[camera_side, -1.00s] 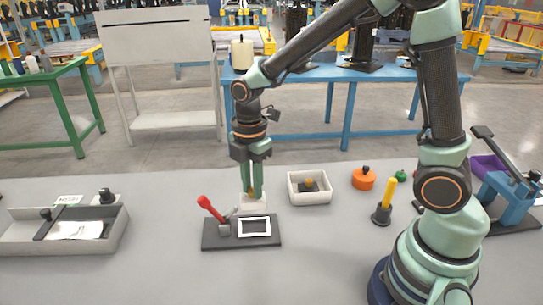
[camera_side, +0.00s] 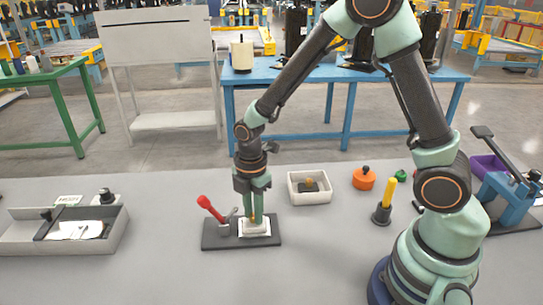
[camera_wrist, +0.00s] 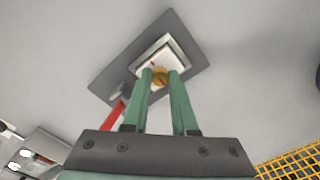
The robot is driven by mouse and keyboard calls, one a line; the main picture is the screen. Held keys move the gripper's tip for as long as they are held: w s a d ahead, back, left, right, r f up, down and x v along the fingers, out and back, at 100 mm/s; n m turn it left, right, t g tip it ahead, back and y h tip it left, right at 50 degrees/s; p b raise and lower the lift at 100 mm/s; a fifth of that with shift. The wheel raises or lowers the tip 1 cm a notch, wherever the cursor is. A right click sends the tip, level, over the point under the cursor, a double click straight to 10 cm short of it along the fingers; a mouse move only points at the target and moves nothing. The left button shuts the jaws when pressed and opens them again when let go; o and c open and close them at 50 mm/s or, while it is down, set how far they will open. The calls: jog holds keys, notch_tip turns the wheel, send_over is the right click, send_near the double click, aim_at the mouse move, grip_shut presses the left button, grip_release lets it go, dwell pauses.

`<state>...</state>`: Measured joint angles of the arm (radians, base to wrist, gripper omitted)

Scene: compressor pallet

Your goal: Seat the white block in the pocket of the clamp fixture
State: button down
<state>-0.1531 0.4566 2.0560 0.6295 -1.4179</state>
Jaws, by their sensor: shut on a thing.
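The clamp fixture is a dark flat plate (camera_side: 218,241) with a red-handled toggle clamp (camera_side: 211,209) at its left and a white-rimmed pocket at its right. The white block (camera_side: 255,227) is at the pocket; its yellow knob (camera_wrist: 160,77) shows in the wrist view. My gripper (camera_side: 255,214) points down over the pocket, shut on the block by its knob. In the wrist view the white pocket rim (camera_wrist: 181,48) shows beyond the block (camera_wrist: 151,61). I cannot tell whether the block rests fully on the pocket floor. The clamp handle is swung up and away from the block.
A white bin (camera_side: 309,198) with a dark, yellow-knobbed part stands behind right. Farther right are an orange pot (camera_side: 364,179), a yellow-handled post (camera_side: 382,211) and a blue press (camera_side: 508,203). A grey tray (camera_side: 112,240) lies far left.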

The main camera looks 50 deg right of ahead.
jog(key=c, duration=0.7)
grip_release()
notch_tip(320, 180, up, 12)
jog(key=s+d+r+m+t, duration=0.5)
jog(key=s+r+m, duration=0.3)
jog(key=m, duration=1)
jog(key=shift+s+d+r+t, duration=0.15)
jog(key=shift+d+r+t, duration=0.2)
jog(key=shift+r, duration=0.1)
